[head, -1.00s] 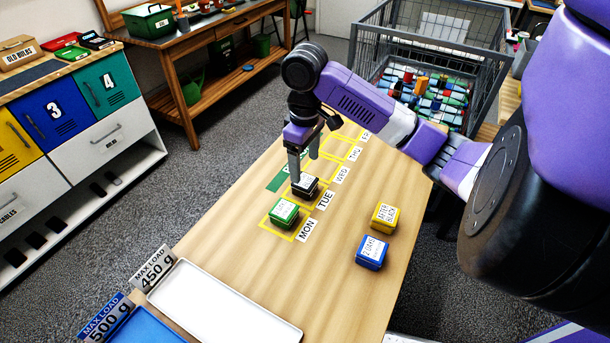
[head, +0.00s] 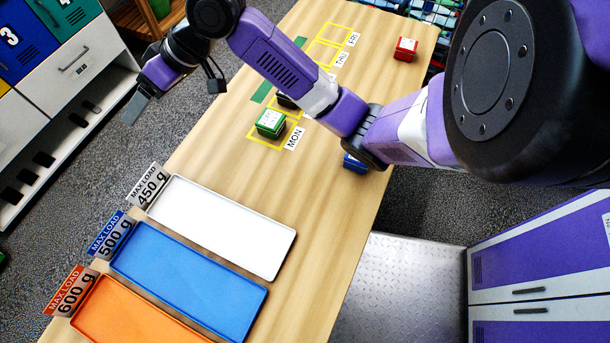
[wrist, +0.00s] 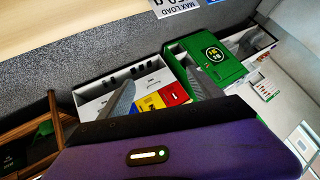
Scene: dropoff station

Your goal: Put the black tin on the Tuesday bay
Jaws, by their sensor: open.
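The black tin (head: 287,102) is mostly hidden behind my arm in the head view. Its visible edge is in the yellow-outlined bay just beyond the MON bay; the TUE label is covered by my arm. A green tin (head: 270,123) sits in the MON bay. My gripper (head: 138,106) is open and empty, out past the table's left edge and well clear of the black tin. In the wrist view its fingers (wrist: 158,92) are spread with nothing between them, over the floor and cabinet side.
White (head: 220,225), blue (head: 190,280) and orange (head: 130,318) trays lie at the table's near end. A blue tin (head: 354,164) is partly behind my arm. A red tin (head: 405,49) stands at the far right. A drawer cabinet (head: 75,65) stands left across the floor.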

